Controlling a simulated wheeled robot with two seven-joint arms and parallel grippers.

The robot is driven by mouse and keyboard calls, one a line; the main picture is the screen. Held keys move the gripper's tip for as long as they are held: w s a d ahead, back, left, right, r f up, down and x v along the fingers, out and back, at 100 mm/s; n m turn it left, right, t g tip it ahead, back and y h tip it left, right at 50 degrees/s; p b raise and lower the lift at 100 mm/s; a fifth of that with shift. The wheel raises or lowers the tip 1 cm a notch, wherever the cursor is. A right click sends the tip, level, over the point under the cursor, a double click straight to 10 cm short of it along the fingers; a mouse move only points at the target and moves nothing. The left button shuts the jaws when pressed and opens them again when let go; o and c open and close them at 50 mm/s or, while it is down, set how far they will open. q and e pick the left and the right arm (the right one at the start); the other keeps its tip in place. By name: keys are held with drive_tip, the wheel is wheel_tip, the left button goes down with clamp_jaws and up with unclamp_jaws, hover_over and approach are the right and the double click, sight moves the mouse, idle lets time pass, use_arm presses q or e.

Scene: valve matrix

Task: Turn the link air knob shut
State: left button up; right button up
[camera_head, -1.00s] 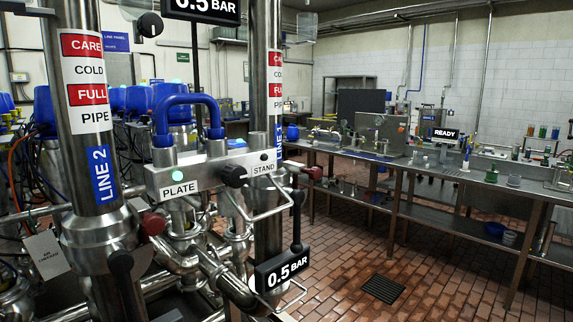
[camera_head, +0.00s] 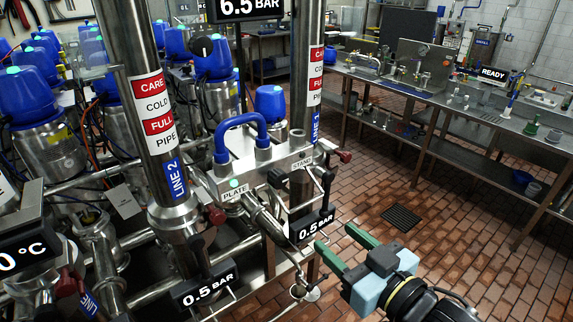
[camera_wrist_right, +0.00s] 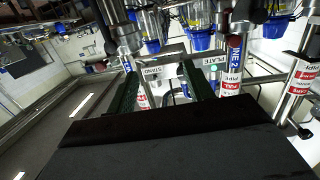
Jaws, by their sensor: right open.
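A metal block (camera_head: 253,168) carries a PLATE label, a STAND label and a blue U-shaped tube (camera_head: 240,125). A black knob (camera_head: 278,178) sits on its front between the labels. Another black knob (camera_head: 202,46) is higher up, below the 6.5 BAR display. No readable label tells which is the link air knob. My right gripper (camera_head: 333,237), with green fingers, is open and empty, below and right of the block, apart from it. In the right wrist view the picture is upside down, and the STAND label (camera_wrist_right: 152,71) shows between the fingers. My left gripper is out of view.
Steel LINE 1 and LINE 2 pipes flank the block. A 0.5 BAR display (camera_head: 314,228) stands between the block and my right gripper. Red-handled valves (camera_head: 216,216) stick out nearby. A long steel bench (camera_head: 430,95) is at the right; tiled floor is open before it.

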drive_tip(key=y, duration=0.1)
approach(281, 181)
drive_tip(key=d+v, duration=0.1)
drive_tip(key=v, duration=0.3)
use_arm(q)
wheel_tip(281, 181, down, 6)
drive_tip(key=b, duration=0.6)
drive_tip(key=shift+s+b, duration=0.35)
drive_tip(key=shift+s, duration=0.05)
use_arm(e)
drive_tip(key=shift+n+y, duration=0.3)
drive_tip(key=x, duration=1.3)
drive_tip(key=shift+a+f, duration=0.2)
drive_tip(key=shift+a, duration=0.05)
drive_tip(key=c, duration=1)
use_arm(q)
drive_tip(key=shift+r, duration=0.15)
